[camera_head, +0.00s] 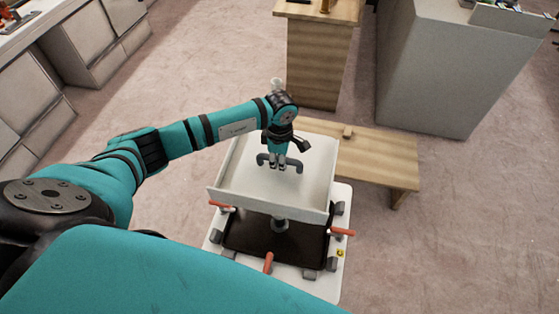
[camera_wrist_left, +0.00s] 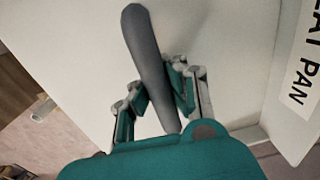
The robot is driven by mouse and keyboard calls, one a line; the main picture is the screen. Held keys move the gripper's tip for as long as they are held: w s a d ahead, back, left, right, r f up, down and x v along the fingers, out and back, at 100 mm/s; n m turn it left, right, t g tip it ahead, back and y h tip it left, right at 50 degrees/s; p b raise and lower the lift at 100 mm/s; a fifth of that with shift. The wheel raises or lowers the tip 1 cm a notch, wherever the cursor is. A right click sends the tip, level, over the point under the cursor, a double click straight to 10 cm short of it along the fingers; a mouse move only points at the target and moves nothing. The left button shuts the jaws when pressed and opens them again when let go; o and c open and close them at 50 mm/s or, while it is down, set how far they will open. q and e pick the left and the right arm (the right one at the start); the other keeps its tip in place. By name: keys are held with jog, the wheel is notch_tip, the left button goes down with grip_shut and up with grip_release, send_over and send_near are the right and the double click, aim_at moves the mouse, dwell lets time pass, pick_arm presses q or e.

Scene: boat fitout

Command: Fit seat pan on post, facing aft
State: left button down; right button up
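The seat pan (camera_head: 235,180) is a white, shallow panel with raised edges and a dark grey handle (camera_head: 294,164) on its top face. It is above the post (camera_head: 280,226), slightly tilted in the picture; whether it touches the post top is hidden. In the left wrist view its label reading "…EAT PAN" (camera_wrist_left: 303,70) is at the right. My left gripper (camera_head: 278,161) is over the middle of the pan. Its fingers close on both sides of the handle bar, which also shows in the left wrist view (camera_wrist_left: 147,50). My right gripper is out of view.
The post stands on a white base (camera_head: 325,283) with a dark middle, red-handled clamps (camera_head: 341,232) and grey blocks. A low wooden bench (camera_head: 385,160) stands close behind right. A wooden pedestal (camera_head: 318,60) and grey cabinet (camera_head: 425,75) are farther back. Carpet at right is clear.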

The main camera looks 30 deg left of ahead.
pick_arm(q)
jog(key=c, duration=2)
grip_release()
jog(key=shift+w+r, duration=0.1)
jog(key=o, duration=0.6)
notch_tip(320, 180, up, 12)
